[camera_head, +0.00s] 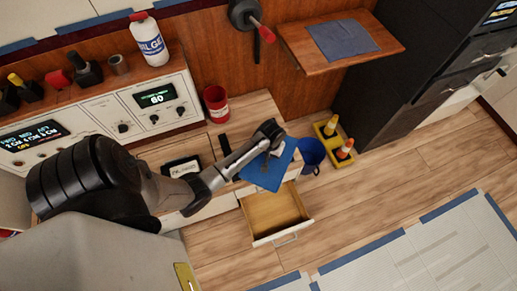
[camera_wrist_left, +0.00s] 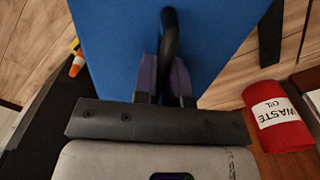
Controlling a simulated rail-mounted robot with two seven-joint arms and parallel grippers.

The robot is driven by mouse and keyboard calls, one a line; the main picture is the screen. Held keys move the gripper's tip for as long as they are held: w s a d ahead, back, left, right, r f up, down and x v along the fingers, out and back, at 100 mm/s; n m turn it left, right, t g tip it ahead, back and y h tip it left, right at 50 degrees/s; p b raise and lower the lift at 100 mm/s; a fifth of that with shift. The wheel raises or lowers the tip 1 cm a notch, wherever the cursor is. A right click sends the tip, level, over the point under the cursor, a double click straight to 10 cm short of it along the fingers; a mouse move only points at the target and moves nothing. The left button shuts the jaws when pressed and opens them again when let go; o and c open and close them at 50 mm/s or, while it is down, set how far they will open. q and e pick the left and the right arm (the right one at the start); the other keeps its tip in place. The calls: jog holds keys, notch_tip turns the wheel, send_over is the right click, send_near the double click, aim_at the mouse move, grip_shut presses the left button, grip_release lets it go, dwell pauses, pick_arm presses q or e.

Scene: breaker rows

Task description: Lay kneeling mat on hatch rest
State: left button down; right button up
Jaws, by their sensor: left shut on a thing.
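The kneeling mat (camera_head: 259,175) is a flat blue slab with a dark loop handle, seen tilted above the open drawer. It also fills the top of the left wrist view (camera_wrist_left: 120,40). My left gripper (camera_wrist_left: 163,80) is shut on the mat at its black handle. In the head view my left gripper (camera_head: 270,160) partly covers the mat. A wooden wall shelf (camera_head: 301,54) at upper right carries a grey-blue square pad (camera_head: 341,39); I cannot tell whether this is the hatch rest. My right gripper is not in view.
An open drawer (camera_head: 275,212) juts out below the mat. A blue bucket (camera_head: 312,152) and a yellow tray (camera_head: 325,129) with cones stand right of it. A red waste oil can (camera_head: 215,104) stands on the counter. A dark cabinet (camera_head: 400,80) borders the shelf.

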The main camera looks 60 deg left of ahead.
pick_arm(q)
jog(key=a+f, duration=0.1)
jog(key=a, duration=0.1)
jog(key=s+a+f, duration=0.1)
jog(key=a, duration=0.1)
jog(key=a+f, duration=0.1)
jog(key=shift+s+a+f+b, duration=0.3)
jog(key=shift+a+b, duration=0.05)
jog(key=shift+a, duration=0.05)
jog(key=shift+f+b, duration=0.55)
jog(key=shift+f, duration=1.4)
jog(key=shift+f, duration=0.2)
jog(key=c, duration=1.2)
grip_release()
